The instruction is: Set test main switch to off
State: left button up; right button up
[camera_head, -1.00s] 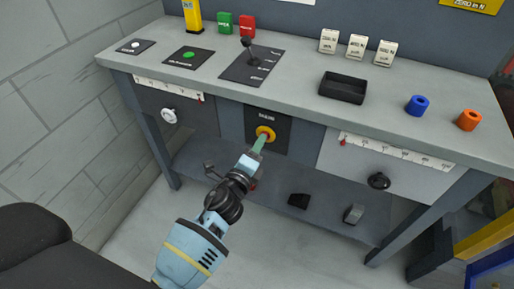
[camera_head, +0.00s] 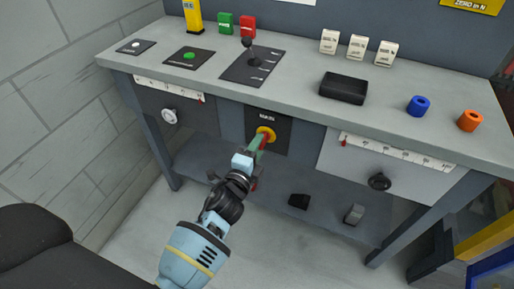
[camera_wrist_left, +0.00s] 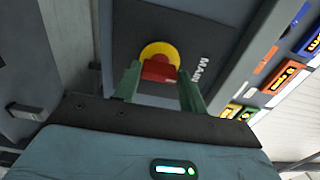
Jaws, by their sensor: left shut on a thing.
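The main switch is a red handle (camera_wrist_left: 159,70) on a yellow disc (camera_wrist_left: 160,52), set in a dark panel marked MAIN on the front of the bench. In the head view the yellow disc (camera_head: 265,132) shows below the bench top, left of centre. My left gripper (camera_head: 261,143) reaches up to it from below. In the left wrist view the green fingers of my left gripper (camera_wrist_left: 161,80) stand on either side of the red handle, shut on it. The fingers partly hide the handle in the head view. My right gripper is not in view.
The bench top (camera_head: 300,98) overhangs the switch. A white knob (camera_head: 169,116) sits left of it, and a black knob (camera_head: 380,181) sits on the right-hand panel. A lower shelf (camera_head: 275,208) bears small dark blocks. A lever panel (camera_head: 252,68) stands above.

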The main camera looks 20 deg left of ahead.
pick_arm(q)
jog(key=o, duration=1)
jog(key=s, duration=0.8)
jog(key=shift+a, duration=0.1)
